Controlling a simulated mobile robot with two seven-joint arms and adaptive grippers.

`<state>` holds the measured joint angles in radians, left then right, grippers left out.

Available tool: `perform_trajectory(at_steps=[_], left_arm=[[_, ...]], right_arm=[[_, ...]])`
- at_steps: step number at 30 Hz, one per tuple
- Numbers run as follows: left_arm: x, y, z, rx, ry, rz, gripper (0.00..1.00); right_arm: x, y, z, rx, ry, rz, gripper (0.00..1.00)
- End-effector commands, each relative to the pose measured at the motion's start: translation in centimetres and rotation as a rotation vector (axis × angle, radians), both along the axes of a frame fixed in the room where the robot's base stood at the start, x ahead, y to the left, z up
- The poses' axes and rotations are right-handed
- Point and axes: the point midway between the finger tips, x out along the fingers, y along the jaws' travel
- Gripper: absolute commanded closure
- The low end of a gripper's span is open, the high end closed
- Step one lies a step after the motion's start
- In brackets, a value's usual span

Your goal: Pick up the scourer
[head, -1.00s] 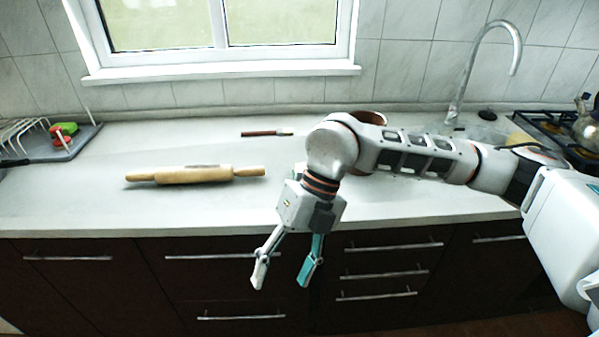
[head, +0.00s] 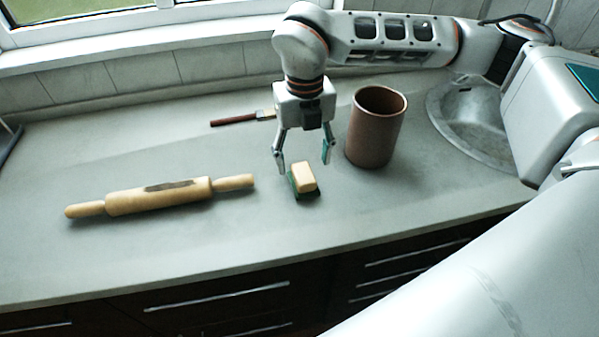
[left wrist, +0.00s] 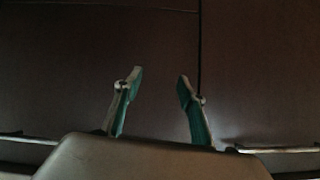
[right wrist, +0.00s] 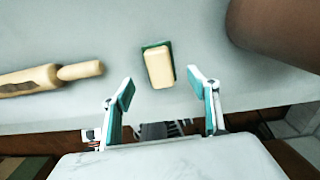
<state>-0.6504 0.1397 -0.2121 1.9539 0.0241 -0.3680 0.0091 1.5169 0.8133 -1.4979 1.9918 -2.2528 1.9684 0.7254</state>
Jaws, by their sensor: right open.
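The scourer (head: 304,179) is a small block with a cream body and a dark green layer. It lies on the counter between the rolling pin and the brown pot. My right gripper (head: 305,167) is open and empty, pointing down just above and behind the scourer in the head view. In the right wrist view the scourer (right wrist: 158,67) lies ahead of and between the open fingers (right wrist: 161,96), with no contact visible. My left gripper (left wrist: 156,82) shows only in the left wrist view, fingers apart and empty, facing dark cabinet fronts.
A brown pot (head: 375,127) stands close to the right of my right gripper. A wooden rolling pin (head: 160,196) lies to the left, and a brush with a dark red handle (head: 235,119) lies behind. A sink (head: 470,120) is at the right. The counter front is clear.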

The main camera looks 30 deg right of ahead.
Motion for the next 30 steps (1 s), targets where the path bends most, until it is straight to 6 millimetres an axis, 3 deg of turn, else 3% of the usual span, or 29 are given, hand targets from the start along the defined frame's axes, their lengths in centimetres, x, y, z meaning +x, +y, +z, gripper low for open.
perform_trajectory(at_steps=[13,23,28,30], left_arm=[[0.3,-0.1,0.8,-0.002,-0.011,-0.001,0.6],[0.6,-0.1,1.1,-0.003,-0.018,0.0,0.6],[0.6,-0.1,1.0,-0.003,-0.017,-0.001,0.6],[0.5,-0.1,1.0,-0.003,-0.016,-0.001,0.6]], right_arm=[[0.2,-0.1,-5.5,0.0,0.002,0.001,0.4],[0.3,-0.1,-6.2,0.001,-0.001,0.001,0.4],[0.2,-0.1,-6.2,0.001,0.0,0.001,0.82],[0.2,-0.1,-6.2,0.001,0.0,0.001,0.82]])
